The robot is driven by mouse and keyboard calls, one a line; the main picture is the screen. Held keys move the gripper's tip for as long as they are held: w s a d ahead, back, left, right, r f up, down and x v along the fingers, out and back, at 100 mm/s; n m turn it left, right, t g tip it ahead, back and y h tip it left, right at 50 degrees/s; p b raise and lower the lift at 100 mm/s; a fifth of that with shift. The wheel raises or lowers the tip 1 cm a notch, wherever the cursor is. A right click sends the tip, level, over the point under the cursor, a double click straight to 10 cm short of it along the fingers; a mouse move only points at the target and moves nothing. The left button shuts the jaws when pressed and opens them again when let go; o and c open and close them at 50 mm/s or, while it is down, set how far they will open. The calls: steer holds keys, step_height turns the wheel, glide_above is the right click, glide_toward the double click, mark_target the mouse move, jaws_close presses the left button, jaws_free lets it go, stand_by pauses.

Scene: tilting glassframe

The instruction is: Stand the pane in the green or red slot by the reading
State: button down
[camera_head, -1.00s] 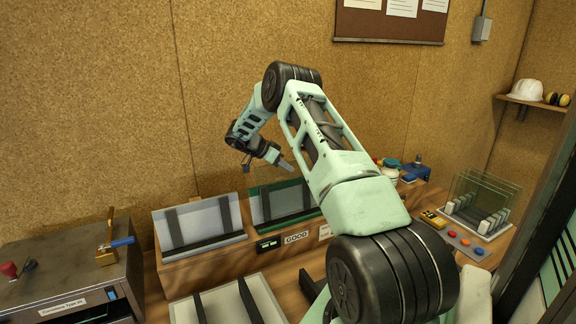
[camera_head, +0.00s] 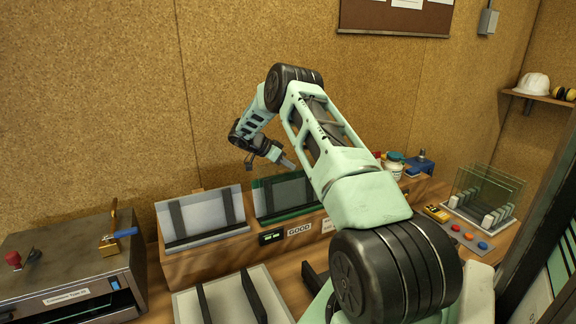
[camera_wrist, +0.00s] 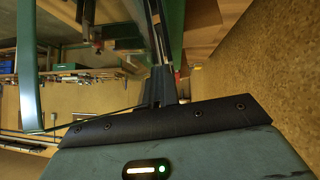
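The pane is clear glass; in the wrist view its green edge strip (camera_wrist: 28,70) runs down the left, and a thin edge leads to the fingers. My gripper (camera_wrist: 160,85) looks shut on that thin edge. In the head view my gripper (camera_head: 286,162) is just above the upper edge of the green slot frame (camera_head: 262,203), which leans back on a wooden base above a "GOOD" label. I cannot tell whether the pane sits in it. A small lit display (camera_head: 271,238) is beside the label; its digits are too small to read. My arm hides the red slot.
A grey leaning frame (camera_head: 176,220) stands left of the green one. A metal tester box (camera_head: 60,262) is at far left. A flat tray with dark bars (camera_head: 270,290) lies in front. A rack of glass panes (camera_head: 487,188) and a yellow meter (camera_head: 436,212) are at right.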

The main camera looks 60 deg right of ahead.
steer(key=shift+f, duration=0.1)
steer(key=c, duration=1.6)
jaws_free()
steer(key=shift+o, duration=0.2)
steer(key=shift+f, duration=0.1)
steer(key=b+v, duration=0.6)
steer(key=v, duration=1.1)
steer(key=shift+w+a, duration=0.1)
